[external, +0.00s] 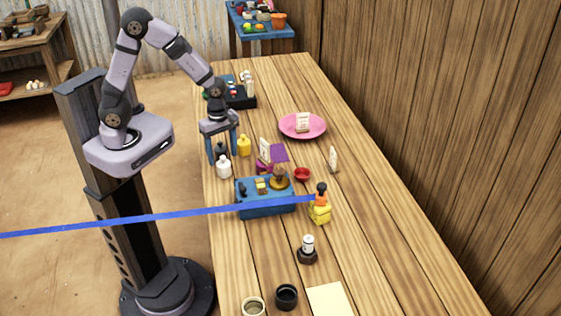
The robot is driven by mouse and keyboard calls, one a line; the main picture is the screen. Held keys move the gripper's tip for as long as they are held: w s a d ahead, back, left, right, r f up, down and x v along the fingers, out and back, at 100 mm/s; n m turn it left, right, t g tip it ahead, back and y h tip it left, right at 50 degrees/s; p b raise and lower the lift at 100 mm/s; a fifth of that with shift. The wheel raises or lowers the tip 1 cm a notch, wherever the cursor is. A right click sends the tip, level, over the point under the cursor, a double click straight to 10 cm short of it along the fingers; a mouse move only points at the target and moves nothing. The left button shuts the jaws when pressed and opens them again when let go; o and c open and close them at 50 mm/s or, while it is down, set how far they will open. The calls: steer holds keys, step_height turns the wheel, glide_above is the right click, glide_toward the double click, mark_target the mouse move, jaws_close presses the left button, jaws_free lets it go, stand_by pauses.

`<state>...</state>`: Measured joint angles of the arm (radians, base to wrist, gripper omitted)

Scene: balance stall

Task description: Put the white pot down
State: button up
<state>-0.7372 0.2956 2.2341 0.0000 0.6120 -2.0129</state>
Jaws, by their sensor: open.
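The white pot (224,168), a small bottle-like shape with a narrow neck, stands upright on the wooden table near its left edge. My gripper (222,157) points down just behind and above it. Its blue fingers are apart, so it is open. A dark pot (220,151) shows between the fingers, partly hidden. A yellow pot (244,147) stands to the right of the fingers. Whether a finger touches any pot cannot be told from this view.
A blue box (266,208) with small things on it stands in front of the white pot. A blue band crosses the picture. The table's far right is clear.

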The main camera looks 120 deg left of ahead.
mark_target(223, 160)
steer(key=shift+s+a+f+p, duration=0.1)
steer(key=shift+f+p, duration=0.2)
steer(key=shift+f, duration=1.1)
steer(key=shift+a+f+p, duration=0.1)
steer(key=shift+f+p, duration=0.2)
steer(key=shift+f, duration=1.1)
steer(key=c, duration=1.5)
steer(key=shift+o, duration=0.2)
steer(key=shift+r, duration=0.15)
step_height(223, 160, up, 10)
steer(key=shift+f+b, duration=0.1)
steer(key=shift+b, duration=0.35)
